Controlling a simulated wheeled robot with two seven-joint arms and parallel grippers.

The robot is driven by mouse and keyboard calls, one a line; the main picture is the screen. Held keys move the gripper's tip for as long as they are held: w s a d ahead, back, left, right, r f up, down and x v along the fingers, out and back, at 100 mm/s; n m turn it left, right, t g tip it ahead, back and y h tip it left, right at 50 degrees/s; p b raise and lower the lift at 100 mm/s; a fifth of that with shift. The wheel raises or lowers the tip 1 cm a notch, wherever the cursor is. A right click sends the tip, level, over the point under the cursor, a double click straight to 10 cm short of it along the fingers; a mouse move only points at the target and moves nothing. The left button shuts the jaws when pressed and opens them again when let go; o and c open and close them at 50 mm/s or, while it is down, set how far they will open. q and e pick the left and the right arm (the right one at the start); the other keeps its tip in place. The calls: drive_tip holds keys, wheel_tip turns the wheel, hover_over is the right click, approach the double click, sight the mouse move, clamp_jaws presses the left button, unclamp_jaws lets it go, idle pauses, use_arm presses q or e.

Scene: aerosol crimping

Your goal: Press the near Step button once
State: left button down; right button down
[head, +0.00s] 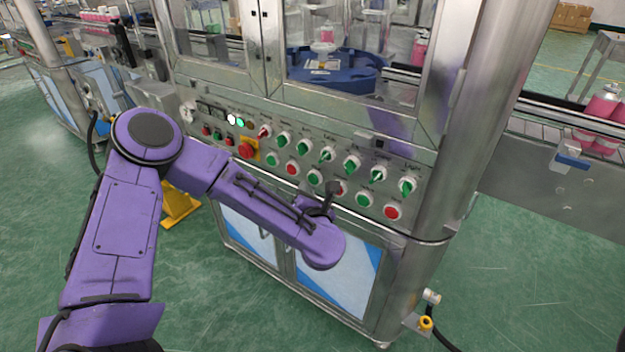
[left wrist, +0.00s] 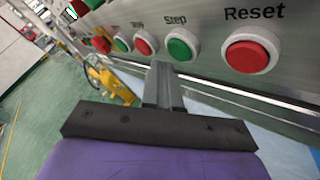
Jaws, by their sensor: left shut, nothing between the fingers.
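The green Step button (left wrist: 182,45) with its white ring sits on the steel control panel in the left wrist view, labelled "Step" above. In the head view it appears to be the green button (head: 315,177) just left of my fingers. My left gripper (head: 331,187) is shut and empty, with its fingers pointing at the panel. In the left wrist view its fingertips (left wrist: 163,66) show just below and left of the Step button. A small gap seems to remain, but contact is hard to judge. My right gripper is out of view.
The red Reset button (left wrist: 250,50) is right of Step; another red button (left wrist: 145,43) is left of it. Green selector knobs (head: 327,154) run above the button row. A red emergency stop (head: 247,150) is further left. Open green floor lies in front.

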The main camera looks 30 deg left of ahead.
use_arm(q)
drive_tip(key=s+p, duration=0.1)
drive_tip(key=s, duration=0.4)
drive_tip(key=shift+a, duration=0.2)
idle(0.9)
drive_tip(key=s+d+f+m+g+h+p, duration=0.1)
drive_tip(key=s+d+f+m+h, duration=0.25)
drive_tip(key=f+m, duration=0.55)
drive_tip(key=s+d+f+m+g+h+p, duration=0.1)
drive_tip(key=s+d+f+m+h+p, duration=0.25)
drive_tip(key=m, duration=0.85)
drive_tip(key=s+a+f+m+g, duration=0.2)
drive_tip(key=s+f+m, duration=0.1)
drive_tip(key=s, duration=0.4)
drive_tip(key=s+a+f+m+g+p, duration=0.1)
drive_tip(key=s+a+f+m+g, duration=0.1)
drive_tip(key=s, duration=0.5)
drive_tip(key=s+a+f+m+g+p, duration=0.1)
drive_tip(key=s+a+f+m+g, duration=0.1)
drive_tip(key=s, duration=0.5)
wheel_tip(320, 180, down, 2)
drive_tip(key=shift+f+m+g, duration=0.1)
drive_tip(key=shift+m+g, duration=0.5)
drive_tip(key=shift+m, duration=0.4)
